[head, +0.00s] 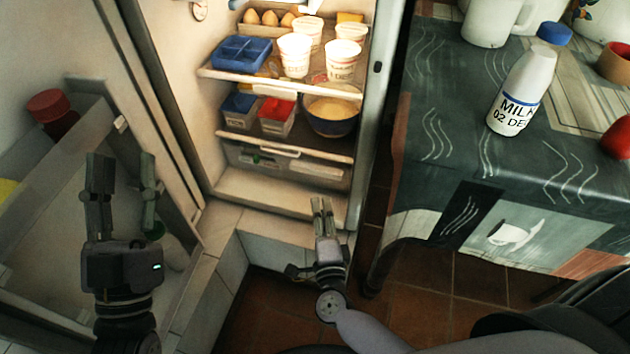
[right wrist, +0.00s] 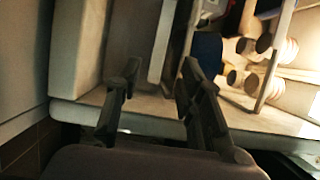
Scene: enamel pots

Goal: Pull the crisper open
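The crisper (head: 310,172) is a clear grey drawer at the bottom of the open fridge, under the lowest shelf. It looks closed, with a pale handle (head: 267,150) along its upper front. Some green things show dimly inside. My right gripper (head: 321,203) is in front of and below the crisper, near the fridge's bottom edge, empty and apart from the handle. Its two fingers stand apart in the right wrist view (right wrist: 160,70), where the fridge interior appears sideways. My left gripper (head: 122,160) is open and empty in front of the fridge door, left of the crisper.
The open fridge door (head: 150,75) stands left, with a red-lidded jar (head: 50,108) in its rack. Shelves above hold eggs, white tubs (head: 294,55), a blue tray (head: 241,53) and a bowl (head: 332,112). A table with a milk bottle (head: 523,92) stands right. Tiled floor is clear between.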

